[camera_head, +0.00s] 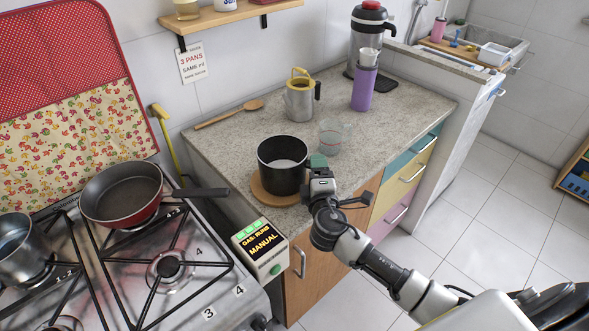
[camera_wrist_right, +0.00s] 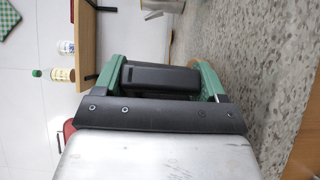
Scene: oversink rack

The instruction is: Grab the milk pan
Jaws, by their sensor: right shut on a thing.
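The milk pan (camera_head: 282,178) is a deep black pan with a pale inside. It stands upright on a round wooden board (camera_head: 262,197) on the speckled counter in the head view. My right gripper (camera_head: 318,162) is at the pan's right side, with its arm coming in from the lower right. In the right wrist view, my gripper's green fingers (camera_wrist_right: 160,75) are on both sides of a black handle (camera_wrist_right: 158,77) and shut on it. The handle is mostly hidden by the gripper in the head view. My left gripper is not in view.
A clear glass measuring cup (camera_head: 333,137) stands close behind the gripper. A metal jug (camera_head: 299,100), a purple bottle (camera_head: 363,90) and a wooden spoon (camera_head: 228,115) are farther back. A red frying pan (camera_head: 122,192) sits on the stove, its handle pointing towards the counter.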

